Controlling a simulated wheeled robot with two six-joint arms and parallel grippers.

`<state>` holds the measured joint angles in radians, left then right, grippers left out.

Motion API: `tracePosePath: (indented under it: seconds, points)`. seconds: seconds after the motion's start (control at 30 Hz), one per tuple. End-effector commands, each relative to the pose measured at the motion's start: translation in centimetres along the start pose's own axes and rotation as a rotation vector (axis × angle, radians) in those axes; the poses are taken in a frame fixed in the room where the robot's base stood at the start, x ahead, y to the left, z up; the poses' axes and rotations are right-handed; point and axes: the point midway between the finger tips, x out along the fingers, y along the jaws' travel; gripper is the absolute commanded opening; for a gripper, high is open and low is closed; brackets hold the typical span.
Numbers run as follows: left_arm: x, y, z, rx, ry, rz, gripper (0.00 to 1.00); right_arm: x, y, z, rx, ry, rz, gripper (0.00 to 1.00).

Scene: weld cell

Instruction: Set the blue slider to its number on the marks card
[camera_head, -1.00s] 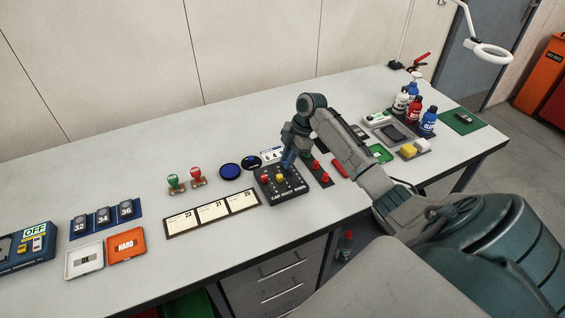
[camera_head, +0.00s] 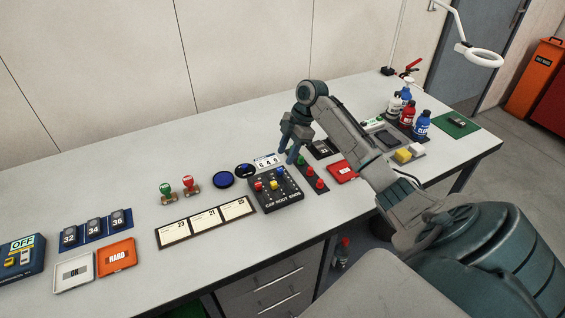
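The slider box (camera_head: 284,202), black and lettered CAP ROOT ENDS, sits on the bench with red, yellow and blue knobs on top. The blue slider knob (camera_head: 275,171) is toward the far edge of the box, farther back than the red knob (camera_head: 258,185) and the yellow knob (camera_head: 273,186). A small white card with digits (camera_head: 267,161) stands just behind the box; its digits are too small to read surely. My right gripper (camera_head: 288,154) is above and right of the blue knob, apart from it, fingers spread and empty. My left gripper is out of view.
Red and green buttons on a dark strip (camera_head: 312,175) lie right of the box. Left are a three-panel card (camera_head: 206,222), two stamps (camera_head: 178,190) and dark blue discs (camera_head: 223,180). Bottles (camera_head: 408,115) stand back right.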

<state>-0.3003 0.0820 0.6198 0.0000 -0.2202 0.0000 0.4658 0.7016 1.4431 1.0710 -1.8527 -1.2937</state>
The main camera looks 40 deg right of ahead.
Motion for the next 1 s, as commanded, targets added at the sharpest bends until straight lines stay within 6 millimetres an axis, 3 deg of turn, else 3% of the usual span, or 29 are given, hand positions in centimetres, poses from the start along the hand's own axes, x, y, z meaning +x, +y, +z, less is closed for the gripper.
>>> tracePosePath:
  seconds: [0.2,0.33,1.0]
  points:
    - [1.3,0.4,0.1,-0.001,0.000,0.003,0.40,-3.8,0.1,0.0,0.000,-0.001,0.003,0.40]
    - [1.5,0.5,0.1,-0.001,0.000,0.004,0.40,-4.9,0.1,-0.1,0.000,0.001,0.001,0.40]
    - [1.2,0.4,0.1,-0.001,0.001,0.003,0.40,-5.6,0.0,-0.2,0.000,0.001,-0.001,0.40]
